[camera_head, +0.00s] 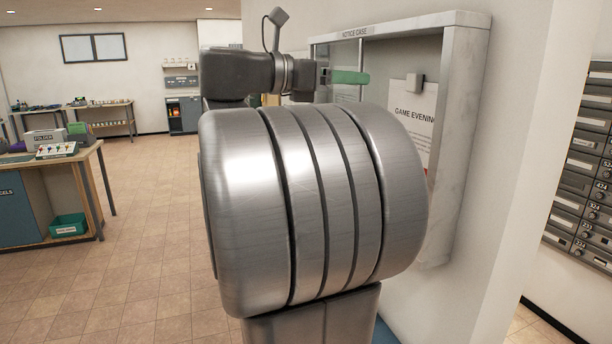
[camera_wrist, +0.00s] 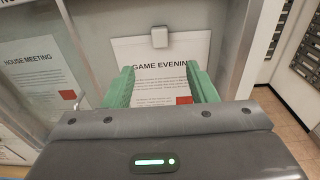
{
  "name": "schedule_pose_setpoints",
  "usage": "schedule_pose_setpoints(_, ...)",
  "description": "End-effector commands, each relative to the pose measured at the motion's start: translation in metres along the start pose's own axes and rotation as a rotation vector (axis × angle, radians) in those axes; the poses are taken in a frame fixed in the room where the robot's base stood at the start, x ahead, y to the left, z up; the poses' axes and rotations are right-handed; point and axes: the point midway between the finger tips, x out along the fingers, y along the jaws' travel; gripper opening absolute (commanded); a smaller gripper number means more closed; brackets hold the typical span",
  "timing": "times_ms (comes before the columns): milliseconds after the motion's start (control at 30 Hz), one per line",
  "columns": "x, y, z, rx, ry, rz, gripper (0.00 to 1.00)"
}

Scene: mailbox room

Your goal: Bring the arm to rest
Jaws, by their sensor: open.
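My gripper (camera_wrist: 162,82) is open in the wrist view, with its two green fingers apart and nothing between them. A green finger also shows at the end of my arm in the head view (camera_head: 350,77). The gripper faces the notice case (camera_head: 462,110) on the wall. The GAME EVENING sheet (camera_head: 412,108) hangs in the case, and it lies behind the fingers in the wrist view (camera_wrist: 165,50). A small pale block (camera_wrist: 159,37) sits at the sheet's top edge. My large grey arm joint hides the lower left of the case in the head view.
A HOUSE MEETING sheet (camera_wrist: 40,80) hangs to the left in the case. Mailboxes (camera_head: 585,165) line the wall at right. A table (camera_head: 85,154) with a folder box and a teal bin (camera_head: 68,225) below stands at left. Tiled floor (camera_head: 145,240) lies clear between.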

Motion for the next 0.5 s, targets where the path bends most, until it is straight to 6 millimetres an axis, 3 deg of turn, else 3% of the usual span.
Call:
schedule_pose_setpoints(67, -0.011, 0.001, -0.001, 0.000, 0.000, 0.004, 0.52)
schedule_pose_setpoints(500, 0.054, -0.001, 0.001, -0.001, 0.001, -0.005, 0.52)
